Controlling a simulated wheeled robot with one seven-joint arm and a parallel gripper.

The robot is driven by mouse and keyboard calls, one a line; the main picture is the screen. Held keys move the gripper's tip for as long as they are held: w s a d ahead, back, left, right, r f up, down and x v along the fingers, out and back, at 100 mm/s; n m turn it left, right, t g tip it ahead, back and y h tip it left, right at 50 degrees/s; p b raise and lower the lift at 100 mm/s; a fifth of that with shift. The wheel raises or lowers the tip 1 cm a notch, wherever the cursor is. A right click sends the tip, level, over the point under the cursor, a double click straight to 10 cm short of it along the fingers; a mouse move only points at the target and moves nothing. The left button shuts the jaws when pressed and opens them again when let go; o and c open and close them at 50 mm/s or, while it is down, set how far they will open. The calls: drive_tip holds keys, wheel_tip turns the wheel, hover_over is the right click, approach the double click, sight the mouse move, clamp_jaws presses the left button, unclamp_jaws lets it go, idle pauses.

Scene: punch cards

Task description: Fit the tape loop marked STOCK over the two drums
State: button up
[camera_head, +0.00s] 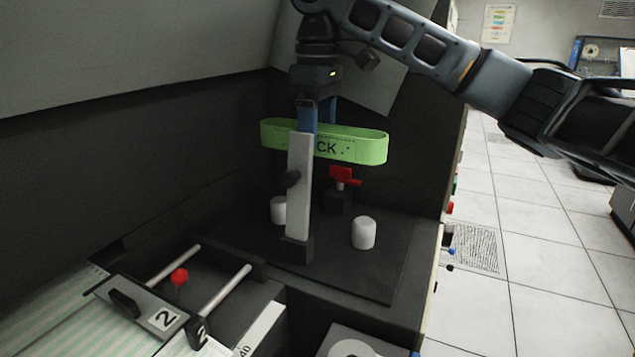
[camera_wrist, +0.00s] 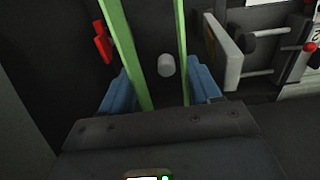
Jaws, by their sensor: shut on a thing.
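The green tape loop (camera_head: 362,148) shows the letters "CK"; the rest of its marking is hidden behind a grey upright bar. My gripper (camera_head: 319,120) points down and is shut on the loop, holding it above the two white drums. The left drum (camera_head: 278,210) is partly hidden by the bar; the right drum (camera_head: 363,233) stands clear on the dark deck. In the wrist view the loop's two green strands (camera_wrist: 124,50) run between my blue fingers (camera_wrist: 162,92). One white drum (camera_wrist: 166,65) shows between the strands.
The grey upright bar (camera_head: 299,180) with a black knob stands in front of the left drum. A red lever (camera_head: 344,176) stands behind the drums. Dark panels close off the back. Rails and a red knob (camera_head: 180,277) lie at front left.

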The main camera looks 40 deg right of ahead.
wheel_tip(320, 180, down, 11)
drive_tip(key=b, duration=0.6)
drive_tip(key=shift+r+p, duration=0.1)
drive_tip(key=shift+p, duration=0.65)
idle(2.2)
drive_tip(key=shift+f, duration=2.5)
idle(1.5)
